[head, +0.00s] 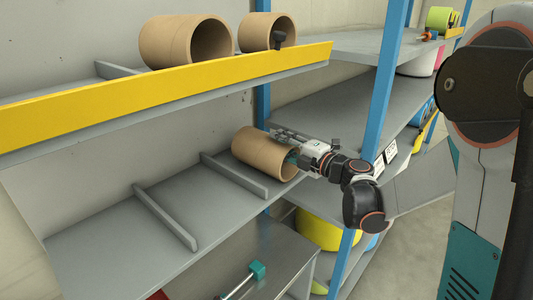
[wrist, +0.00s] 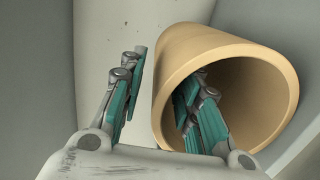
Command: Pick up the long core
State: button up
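A long brown cardboard core (head: 262,152) lies on its side on the grey middle shelf, its open end facing my gripper. It also shows in the wrist view (wrist: 188,52), where its open mouth faces the camera. My gripper (head: 287,146) is at this open end. In the wrist view my gripper (wrist: 163,85) straddles the core's wall: one finger is inside the bore, the other outside, to the left. A gap shows between the outer finger and the wall. The tip of the inner finger is partly hidden inside the core.
Two more brown cores, a larger one (head: 187,42) and a shorter one (head: 266,31), lie on the upper shelf behind a yellow front rail (head: 160,92). Grey dividers (head: 166,217) stand on the middle shelf (head: 110,238). A blue post (head: 385,75) rises close beside my arm.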

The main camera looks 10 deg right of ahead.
grip_shut()
jog(key=shift+r, duration=0.1)
notch_tip(320, 180, up, 10)
jog(key=shift+f+p, duration=0.1)
jog(key=shift+p, duration=0.65)
